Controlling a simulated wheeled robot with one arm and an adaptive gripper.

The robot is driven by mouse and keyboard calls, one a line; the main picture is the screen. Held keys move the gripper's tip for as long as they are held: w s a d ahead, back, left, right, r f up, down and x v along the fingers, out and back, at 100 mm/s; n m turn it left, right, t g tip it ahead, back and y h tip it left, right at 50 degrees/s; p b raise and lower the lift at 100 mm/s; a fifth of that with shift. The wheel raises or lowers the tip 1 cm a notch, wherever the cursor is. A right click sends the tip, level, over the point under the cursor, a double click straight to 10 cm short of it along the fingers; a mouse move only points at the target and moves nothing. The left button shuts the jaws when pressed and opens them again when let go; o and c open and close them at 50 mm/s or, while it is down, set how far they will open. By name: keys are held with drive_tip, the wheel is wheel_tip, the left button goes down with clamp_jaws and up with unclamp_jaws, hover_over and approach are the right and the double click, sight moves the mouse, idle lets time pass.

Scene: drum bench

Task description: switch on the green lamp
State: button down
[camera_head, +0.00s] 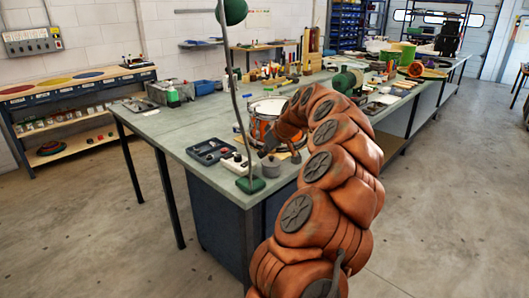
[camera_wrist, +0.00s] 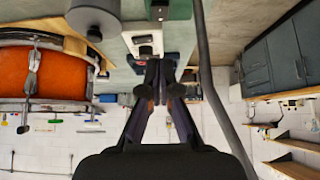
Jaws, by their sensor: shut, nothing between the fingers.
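The green lamp has a green shade (camera_head: 232,12), a thin grey pole and a green base (camera_head: 250,185) at the bench's near corner. Its base (camera_wrist: 180,8) and pole (camera_wrist: 205,60) also show in the wrist view, which looks upside down. A small white box with a dark part on top (camera_head: 235,163) sits beside the base; it also shows in the wrist view (camera_wrist: 145,42), just beyond my fingertips. My gripper (camera_wrist: 157,68) is shut and empty, close to this box. Whether it touches the box cannot be told. In the head view my gripper (camera_head: 265,150) is small and dark.
An orange drum (camera_wrist: 40,75) stands near my gripper, with a grey cylinder (camera_wrist: 92,18) between it and the lamp base. A black tray (camera_head: 210,150) lies left of the white box. The bench top (camera_head: 165,125) further left is mostly clear.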

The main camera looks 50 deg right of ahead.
drive_tip(key=p, duration=0.1)
hover_over(256, 180)
drive_tip(key=f, duration=0.5)
drive_tip(key=shift+w+f, duration=0.25)
drive_tip(key=shift+f, duration=0.1)
drive_tip(key=shift+s+f+p, duration=0.25)
drive_tip(key=shift+f+p, duration=0.25)
drive_tip(key=shift+f, duration=1.3)
